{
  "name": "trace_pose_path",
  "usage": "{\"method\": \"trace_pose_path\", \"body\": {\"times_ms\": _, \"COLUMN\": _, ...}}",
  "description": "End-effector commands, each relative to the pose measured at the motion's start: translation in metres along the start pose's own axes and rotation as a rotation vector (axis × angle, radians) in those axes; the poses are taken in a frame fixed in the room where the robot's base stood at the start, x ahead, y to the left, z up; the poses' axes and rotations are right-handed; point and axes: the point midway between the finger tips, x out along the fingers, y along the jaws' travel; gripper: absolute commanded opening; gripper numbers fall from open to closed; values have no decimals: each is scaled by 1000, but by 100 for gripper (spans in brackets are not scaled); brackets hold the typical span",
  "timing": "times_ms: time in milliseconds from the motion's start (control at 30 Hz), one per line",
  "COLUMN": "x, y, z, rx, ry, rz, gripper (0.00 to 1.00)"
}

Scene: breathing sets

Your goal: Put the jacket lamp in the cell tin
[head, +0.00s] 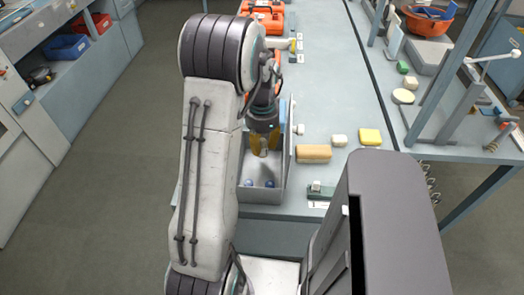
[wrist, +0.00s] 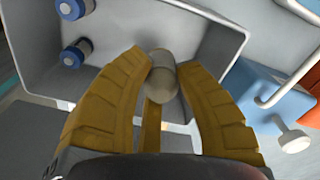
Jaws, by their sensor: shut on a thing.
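My gripper (wrist: 160,62) is shut on a small grey-beige rounded thing, the jacket lamp as far as I can tell (wrist: 161,76). Its tip shows between the yellow fingers, and the rest is partly hidden by them. In the head view my gripper (head: 264,150) points down over the cell tin (head: 263,196), an open grey metal box at the bench's near end. In the wrist view the tin (wrist: 212,42) lies beneath and beyond the fingertips. I cannot tell whether the lamp touches the tin.
Two blue-capped cells (wrist: 74,54) stand inside the tin at one side. A tan block (head: 313,153), a cream block (head: 339,140) and a yellow block (head: 370,137) lie right of the tin.

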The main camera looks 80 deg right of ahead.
Motion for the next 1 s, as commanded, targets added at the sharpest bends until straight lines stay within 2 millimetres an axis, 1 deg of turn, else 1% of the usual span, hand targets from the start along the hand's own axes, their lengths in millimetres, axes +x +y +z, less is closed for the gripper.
{"method": "trace_pose_path", "body": {"times_ms": 167, "x": 9, "y": 0, "z": 1, "rx": -1, "ry": -2, "rz": 3, "gripper": 0}}
{"method": "trace_pose_path", "body": {"times_ms": 233, "x": 16, "y": 1, "z": 1, "rx": -1, "ry": -3, "rz": 4, "gripper": 0}}
{"method": "trace_pose_path", "body": {"times_ms": 300, "x": 28, "y": 1, "z": 1, "rx": -1, "ry": -2, "rz": 2, "gripper": 0}}
{"method": "trace_pose_path", "body": {"times_ms": 433, "x": 40, "y": 1, "z": 1, "rx": -1, "ry": -1, "rz": 1, "gripper": 0}}
{"method": "trace_pose_path", "body": {"times_ms": 533, "x": 43, "y": 0, "z": 1, "rx": -1, "ry": 0, "rz": 0, "gripper": 0}}
{"method": "trace_pose_path", "body": {"times_ms": 800, "x": 44, "y": 0, "z": 0, "rx": -1, "ry": 1, "rz": -1, "gripper": 0}}
{"method": "trace_pose_path", "body": {"times_ms": 933, "x": 47, "y": 0, "z": 1, "rx": -1, "ry": 1, "rz": -1, "gripper": 0}}
{"method": "trace_pose_path", "body": {"times_ms": 967, "x": 46, "y": 0, "z": 1, "rx": -1, "ry": 0, "rz": -1, "gripper": 32}}
{"method": "trace_pose_path", "body": {"times_ms": 1000, "x": 46, "y": 0, "z": 1, "rx": -1, "ry": 0, "rz": -1, "gripper": 36}}
